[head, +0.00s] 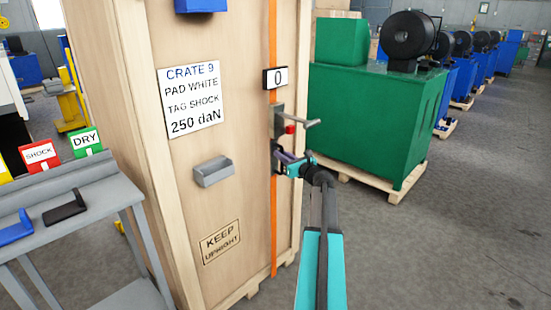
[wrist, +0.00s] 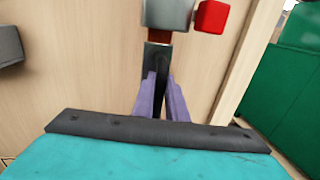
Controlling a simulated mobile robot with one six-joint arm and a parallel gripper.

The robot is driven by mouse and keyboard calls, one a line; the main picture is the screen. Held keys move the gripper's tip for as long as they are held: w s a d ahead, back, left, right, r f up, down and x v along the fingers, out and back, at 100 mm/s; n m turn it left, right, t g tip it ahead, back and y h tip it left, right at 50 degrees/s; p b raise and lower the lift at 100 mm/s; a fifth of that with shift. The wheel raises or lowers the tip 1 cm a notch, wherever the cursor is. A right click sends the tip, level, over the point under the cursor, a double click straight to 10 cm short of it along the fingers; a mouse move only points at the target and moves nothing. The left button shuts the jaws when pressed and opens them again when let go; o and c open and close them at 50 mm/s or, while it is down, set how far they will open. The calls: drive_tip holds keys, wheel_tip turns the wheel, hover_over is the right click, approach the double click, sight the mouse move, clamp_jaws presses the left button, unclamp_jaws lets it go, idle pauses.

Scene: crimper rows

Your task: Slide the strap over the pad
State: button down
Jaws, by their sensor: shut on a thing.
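An orange strap (head: 273,215) runs straight down the face of a tall wooden crate (head: 240,130). A grey tool (head: 278,120) with a red button and a side lever sits on the strap. My gripper (head: 282,160) is at the strap, just below this tool. In the wrist view its purple fingers (wrist: 163,98) are shut on a dark grip (wrist: 160,72) in line with the strap. A short reddish-brown piece of strap (wrist: 160,36) shows above the grip. No pad shows on the crate's visible part; its top is out of frame.
The crate's label (head: 192,99) reads "CRATE 9, PAD WHITE, TAG SHOCK, 250 daN". A display (head: 276,78) reads 0. A grey bench (head: 75,195) at left holds a blue piece (head: 15,228), a black piece (head: 66,207) and tag cards. A green machine (head: 375,115) stands behind, at right.

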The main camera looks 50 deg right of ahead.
drive_tip(key=shift+d+r, duration=0.15)
drive_tip(key=shift+d, duration=0.4)
drive_tip(key=c, duration=1.8)
unclamp_jaws()
drive_tip(key=shift+d, duration=0.15)
drive_tip(key=shift+o, duration=0.2)
drive_tip(key=shift+s+a, duration=0.15)
drive_tip(key=shift+a, duration=0.05)
drive_tip(key=s+a+b, duration=0.1)
drive_tip(key=s+a, duration=0.1)
drive_tip(key=s, duration=1.1)
drive_tip(key=shift+s+a, duration=0.2)
drive_tip(key=shift+a, duration=0.05)
